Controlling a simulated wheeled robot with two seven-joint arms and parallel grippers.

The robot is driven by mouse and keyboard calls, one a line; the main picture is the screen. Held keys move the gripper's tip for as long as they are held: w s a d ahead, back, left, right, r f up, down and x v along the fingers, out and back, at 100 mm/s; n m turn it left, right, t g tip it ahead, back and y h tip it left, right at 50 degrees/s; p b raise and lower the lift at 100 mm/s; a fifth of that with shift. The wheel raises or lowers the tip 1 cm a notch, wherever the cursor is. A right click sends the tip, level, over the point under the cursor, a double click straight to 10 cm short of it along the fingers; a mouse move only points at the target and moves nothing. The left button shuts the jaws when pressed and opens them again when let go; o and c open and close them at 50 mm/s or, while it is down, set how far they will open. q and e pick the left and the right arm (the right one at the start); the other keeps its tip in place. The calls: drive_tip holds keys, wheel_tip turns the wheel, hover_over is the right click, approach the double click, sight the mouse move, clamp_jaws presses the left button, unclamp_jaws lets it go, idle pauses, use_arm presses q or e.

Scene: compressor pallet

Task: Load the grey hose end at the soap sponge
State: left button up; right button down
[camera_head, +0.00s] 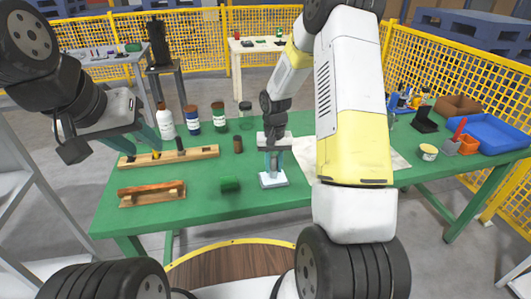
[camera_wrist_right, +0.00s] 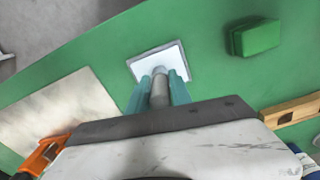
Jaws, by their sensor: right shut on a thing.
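My right gripper (camera_head: 273,160) is shut on the grey hose end (camera_wrist_right: 159,92), a short grey cylinder between its teal fingers in the right wrist view. My left gripper (camera_head: 142,145) is open and empty above the left end of the table.
A green block (camera_head: 230,184) lies left of the pad. Wooden racks (camera_head: 152,193) and several bottles (camera_head: 192,120) stand further left. A pale sheet (camera_head: 303,152) lies to the right, partly behind my arm. A blue tray (camera_head: 490,133) is at the far right of the green table (camera_head: 200,212).

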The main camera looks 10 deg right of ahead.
sight(274, 156)
idle(0.4)
drive_tip(key=shift+r, duration=3.5)
